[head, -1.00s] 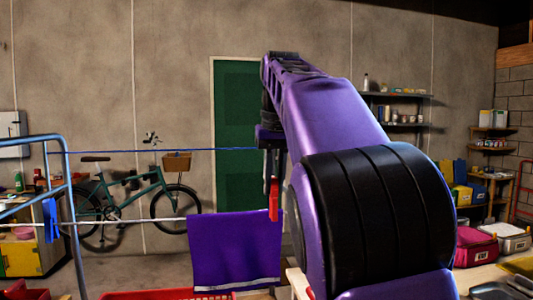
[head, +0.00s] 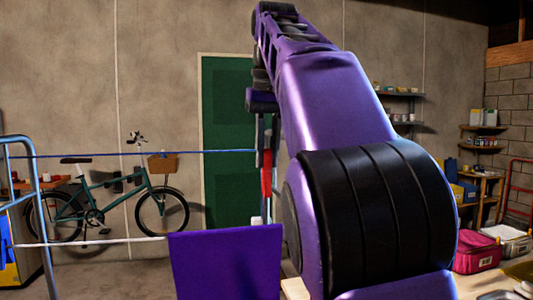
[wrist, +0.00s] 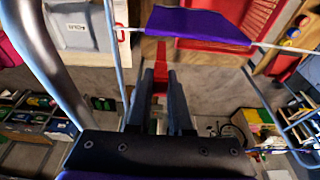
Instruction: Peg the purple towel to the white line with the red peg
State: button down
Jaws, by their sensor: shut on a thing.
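My gripper (head: 267,150) points down and is shut on the red peg (head: 267,174). The peg is upright, just above the right part of the purple towel (head: 222,265) and apart from it. The towel hangs over the white line (head: 90,243), its top edge along the line. The wrist view shows the red peg (wrist: 160,80) between the dark fingers (wrist: 161,90), with the towel (wrist: 200,25) and white line (wrist: 127,30) beyond the tips. No peg shows on the towel. My arm hides the line's right part in the head view.
A blue line (head: 130,154) runs above and behind the white one, near my gripper. A blue metal frame (head: 52,240) stands at the left. A red crate (wrist: 250,15) lies below the towel in the wrist view.

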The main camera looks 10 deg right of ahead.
aim_at(268, 192)
jog(key=shift+s+f+b+x, duration=0.1)
jog(key=shift+s+b+x, duration=0.3)
jog(key=shift+b+x, duration=1.15)
jog(key=shift+s+f+b+x, duration=0.1)
jog(key=shift+s+b+x, duration=0.35)
jog(key=shift+b+x, duration=1.05)
jog(key=shift+s+f+b+x, duration=0.1)
jog(key=shift+s+b+x, duration=0.55)
jog(key=shift+x, duration=1.5)
jog(key=c, duration=0.8)
grip_release()
jog(key=shift+w+r, duration=0.15)
jog(key=shift+w, duration=0.15)
jog(key=shift+o, duration=0.2)
